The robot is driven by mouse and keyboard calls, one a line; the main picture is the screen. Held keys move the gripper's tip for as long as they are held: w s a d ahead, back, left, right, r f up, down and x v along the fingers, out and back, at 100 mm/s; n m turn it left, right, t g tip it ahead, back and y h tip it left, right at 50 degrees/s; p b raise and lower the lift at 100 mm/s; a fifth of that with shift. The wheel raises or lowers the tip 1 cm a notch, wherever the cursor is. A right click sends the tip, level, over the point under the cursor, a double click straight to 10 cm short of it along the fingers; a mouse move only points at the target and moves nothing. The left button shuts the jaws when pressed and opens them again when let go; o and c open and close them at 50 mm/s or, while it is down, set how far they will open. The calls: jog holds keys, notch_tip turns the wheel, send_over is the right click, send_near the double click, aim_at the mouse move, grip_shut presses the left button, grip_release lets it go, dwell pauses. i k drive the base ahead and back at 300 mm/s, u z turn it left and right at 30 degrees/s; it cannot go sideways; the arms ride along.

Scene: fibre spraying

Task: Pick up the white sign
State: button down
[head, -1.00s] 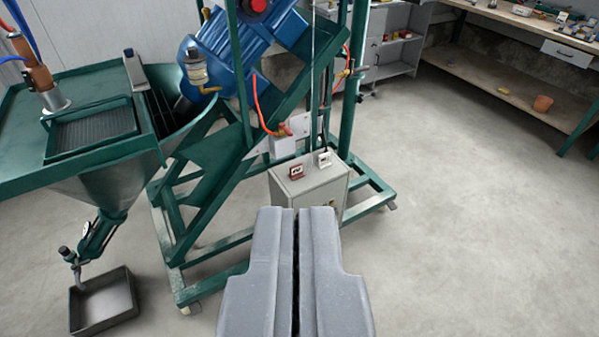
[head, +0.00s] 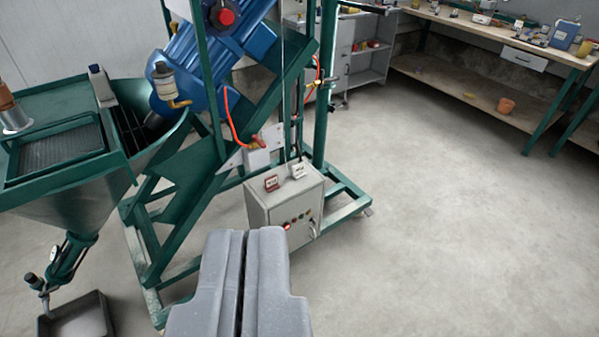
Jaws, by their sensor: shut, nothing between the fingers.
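The white sign (head: 298,171) is a small card with dark marks, standing on top of a grey control box (head: 262,205). A similar red sign (head: 271,183) stands to its left on the same box top. My gripper (head: 252,234) is at the bottom of the view, its two grey fingers pressed together with nothing between them. In the picture the fingertips lie below and left of the white sign, apart from it. They overlap the lower left part of the box in the view.
A green machine frame (head: 190,215) with a blue motor (head: 190,75) rises behind and left of the box. A hopper (head: 75,190) and a tray (head: 78,318) are at the left. A workbench (head: 480,38) is at the back right. The floor (head: 440,220) at right is clear.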

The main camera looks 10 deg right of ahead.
aim_at(298, 170)
jog(key=z, duration=0.15)
jog(key=i, duration=2.2)
jog(key=u, duration=0.5)
